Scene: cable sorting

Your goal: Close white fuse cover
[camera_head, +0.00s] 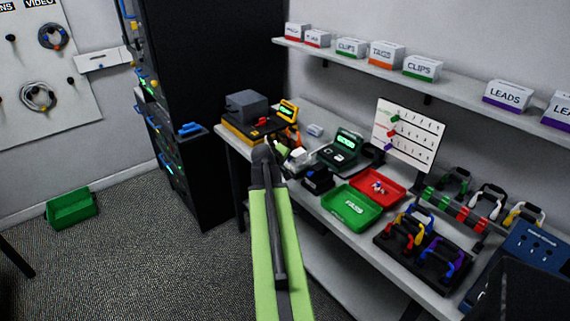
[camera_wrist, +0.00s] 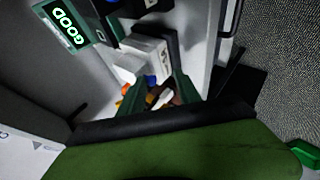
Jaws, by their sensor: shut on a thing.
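A white box-like unit (camera_head: 299,157), which looks like the fuse holder with its cover, sits on the bench near my gripper (camera_head: 281,150). In the wrist view the white unit (camera_wrist: 148,52) stands just beyond the green fingers of my gripper (camera_wrist: 155,93). The fingers are shut on a small white piece (camera_wrist: 163,98) that lies between them. I cannot tell surely whether this piece is the cover itself. Small blue and orange parts show beside it. My arm hides part of the bench in the head view, and the cover's angle is unclear.
A tester reading GOOD (camera_head: 345,147) stands right of the white unit, with a black block (camera_head: 317,179) in front. A green PASS tray (camera_head: 350,207) and a red tray (camera_head: 378,187) lie further right. A yellow-and-black device with a grey box (camera_head: 247,105) is behind left.

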